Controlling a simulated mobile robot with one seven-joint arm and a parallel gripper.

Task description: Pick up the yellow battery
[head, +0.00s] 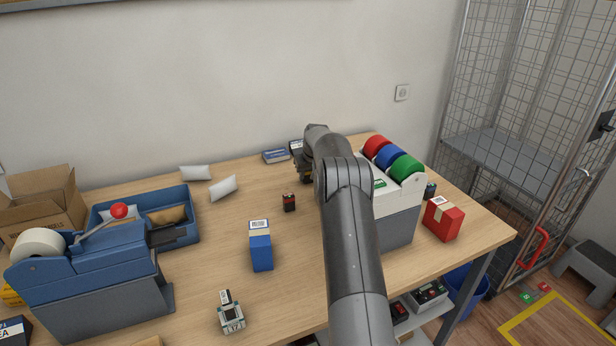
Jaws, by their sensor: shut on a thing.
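My gripper (302,168) is over the back part of the table, mostly hidden behind my own arm. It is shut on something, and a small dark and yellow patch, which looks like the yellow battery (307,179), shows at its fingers. Most of the battery is hidden, and I cannot tell whether it touches the table. A separate black and red battery (289,203) stands upright on the table to the left of and nearer than my gripper.
A tape dispenser with red, blue and green rolls (390,158) stands right of my arm, beside a red box (442,219). A blue box (260,246), blue tray (196,218) and blue tape dispenser (90,290) are left. White packets (223,187) lie behind.

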